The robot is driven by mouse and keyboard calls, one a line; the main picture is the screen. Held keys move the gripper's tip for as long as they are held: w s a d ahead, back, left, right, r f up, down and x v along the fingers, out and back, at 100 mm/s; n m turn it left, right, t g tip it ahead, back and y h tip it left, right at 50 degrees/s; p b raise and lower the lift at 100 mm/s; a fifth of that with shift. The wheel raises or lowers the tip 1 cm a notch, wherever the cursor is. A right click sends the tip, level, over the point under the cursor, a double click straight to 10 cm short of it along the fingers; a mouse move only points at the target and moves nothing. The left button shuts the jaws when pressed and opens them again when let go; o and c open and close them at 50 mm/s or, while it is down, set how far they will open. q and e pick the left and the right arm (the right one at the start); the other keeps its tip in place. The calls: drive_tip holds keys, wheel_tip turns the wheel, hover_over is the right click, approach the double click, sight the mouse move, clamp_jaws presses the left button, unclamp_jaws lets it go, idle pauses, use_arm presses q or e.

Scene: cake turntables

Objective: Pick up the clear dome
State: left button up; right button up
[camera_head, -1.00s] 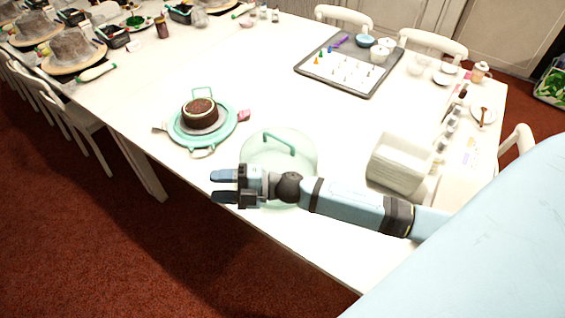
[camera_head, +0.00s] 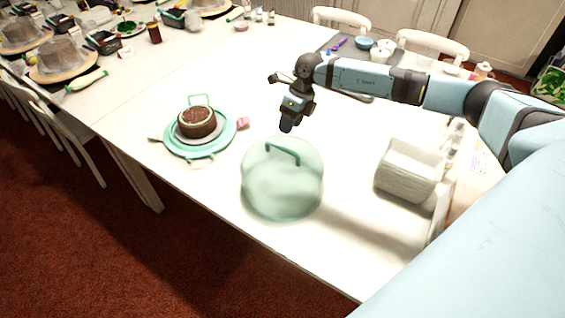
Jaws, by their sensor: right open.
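The clear dome (camera_head: 272,190) is a pale green see-through cover with a green loop handle (camera_head: 283,152) on top. It stands on the white table near its front edge, right of the cake. My right gripper (camera_head: 287,125) points down, open and empty, above and just behind the handle in the picture, apart from it. Its fingers overlap one another from this angle. My left gripper is not in view.
A chocolate cake (camera_head: 197,121) sits on a green turntable (camera_head: 172,143) left of the dome. A pink block (camera_head: 243,123) lies beside it. A white napkin stack (camera_head: 408,170) stands right of the dome. My right arm partly hides the baking tray (camera_head: 330,44).

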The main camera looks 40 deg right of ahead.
sight(283, 148)
drive_tip(key=x, duration=0.4)
drive_tip(key=p+x, duration=0.1)
drive_tip(key=x, duration=0.1)
drive_tip(key=p+x, duration=0.1)
drive_tip(key=x, duration=0.1)
drive_tip(key=shift+s+a+f, duration=0.15)
drive_tip(key=shift+s+f, duration=0.05)
drive_tip(key=shift+f, duration=0.35)
drive_tip(key=shift+c, duration=0.2)
clamp_jaws()
